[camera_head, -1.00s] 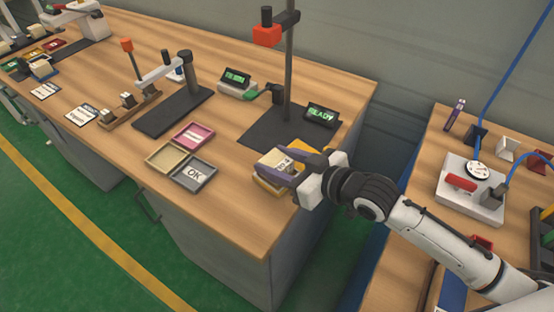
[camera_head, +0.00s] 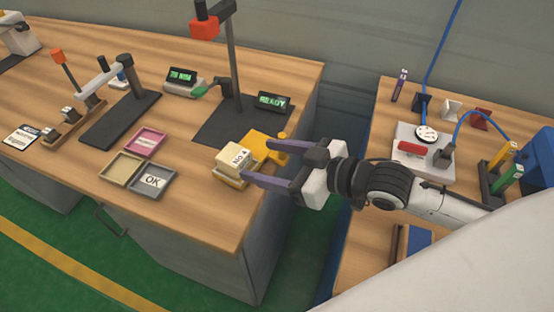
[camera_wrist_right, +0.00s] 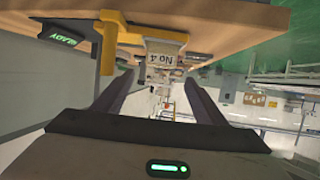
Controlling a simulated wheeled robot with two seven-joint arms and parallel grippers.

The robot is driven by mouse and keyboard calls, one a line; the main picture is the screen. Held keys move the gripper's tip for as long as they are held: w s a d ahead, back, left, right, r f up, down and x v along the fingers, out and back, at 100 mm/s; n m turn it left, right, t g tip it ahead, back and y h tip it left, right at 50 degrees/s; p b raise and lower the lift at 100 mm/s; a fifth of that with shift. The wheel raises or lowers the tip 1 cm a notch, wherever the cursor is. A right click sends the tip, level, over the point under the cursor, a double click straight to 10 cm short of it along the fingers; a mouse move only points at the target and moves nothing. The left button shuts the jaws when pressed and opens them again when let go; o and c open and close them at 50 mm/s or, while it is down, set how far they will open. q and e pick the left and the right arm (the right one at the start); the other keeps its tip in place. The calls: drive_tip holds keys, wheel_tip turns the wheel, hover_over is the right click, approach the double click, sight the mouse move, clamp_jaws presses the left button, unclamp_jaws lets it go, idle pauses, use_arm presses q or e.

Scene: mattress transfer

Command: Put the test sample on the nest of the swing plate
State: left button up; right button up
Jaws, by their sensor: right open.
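The test sample, a cream block (camera_head: 234,160) with a "No 4" label, sits on the yellow swing plate (camera_head: 259,144), at its near-left end by the table's right edge. It also shows in the right wrist view as the labelled block (camera_wrist_right: 163,58), against the yellow plate (camera_wrist_right: 150,35). My right gripper (camera_head: 257,163) is open, its purple-grey fingers pointing left towards the sample. In the wrist view, the fingers (camera_wrist_right: 158,82) are spread, with nothing held between them. The nest under the sample is mostly hidden. My left gripper is out of view.
A dark base with a tall post and a READY display (camera_head: 274,102) stands behind the plate. Pink, tan and grey "OK" trays (camera_head: 151,181) lie to the left. A gap separates this table from the right-hand bench (camera_head: 362,222) with its gauge and tools.

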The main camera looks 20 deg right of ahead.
drive_tip(key=shift+v, duration=1.35)
